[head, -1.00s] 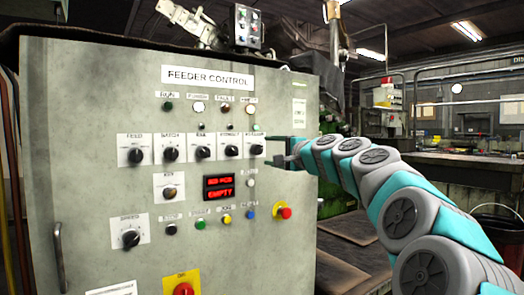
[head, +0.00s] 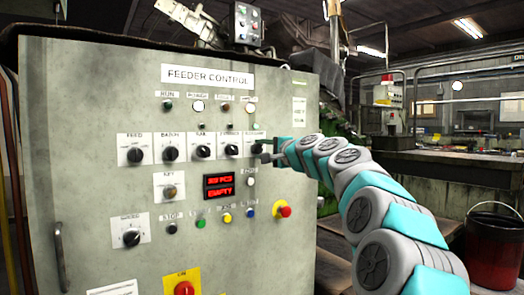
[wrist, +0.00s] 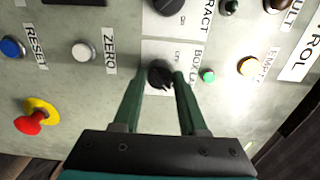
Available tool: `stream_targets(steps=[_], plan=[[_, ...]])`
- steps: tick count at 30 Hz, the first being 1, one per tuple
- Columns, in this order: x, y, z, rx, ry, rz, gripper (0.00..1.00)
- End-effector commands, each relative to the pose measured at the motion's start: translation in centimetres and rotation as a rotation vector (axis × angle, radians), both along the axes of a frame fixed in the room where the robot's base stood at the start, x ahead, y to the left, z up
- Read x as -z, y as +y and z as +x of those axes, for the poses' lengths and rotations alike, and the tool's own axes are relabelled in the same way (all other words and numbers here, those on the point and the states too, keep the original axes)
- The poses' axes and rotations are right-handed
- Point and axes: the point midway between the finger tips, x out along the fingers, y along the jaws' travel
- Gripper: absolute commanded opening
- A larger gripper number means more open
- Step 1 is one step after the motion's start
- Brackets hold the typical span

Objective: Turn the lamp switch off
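The lamp switch (wrist: 160,75) is a round black knob on a white plate whose partly hidden label reads like "BOX LA...". In the head view it is the rightmost knob (head: 257,148) of the upper row on the grey feeder control panel (head: 90,80). My gripper (wrist: 160,78) is open, with one green finger on each side of the knob in the wrist view. Small gaps seem to show between fingers and knob, so I cannot tell whether they touch. In the head view my gripper (head: 268,151) is at the panel face and partly covers the switch.
A similar knob (wrist: 168,5) sits beside the switch. A red emergency button (head: 284,211) sticks out below. A dark red bucket (head: 493,250) stands at the right.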

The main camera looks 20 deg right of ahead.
Motion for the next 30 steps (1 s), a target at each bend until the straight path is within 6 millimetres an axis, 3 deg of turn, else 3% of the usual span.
stream_targets(steps=[2, 10, 22, 30], plan=[[0.03, 0.00, 0.00, 0.000, 0.001, 0.000, 0.30], [0.06, -0.01, 0.01, 0.000, 0.001, 0.000, 0.00], [0.26, 0.02, 0.05, -0.001, -0.006, -0.026, 0.00], [0.49, -0.04, 0.05, -0.001, -0.053, -0.163, 0.00]])
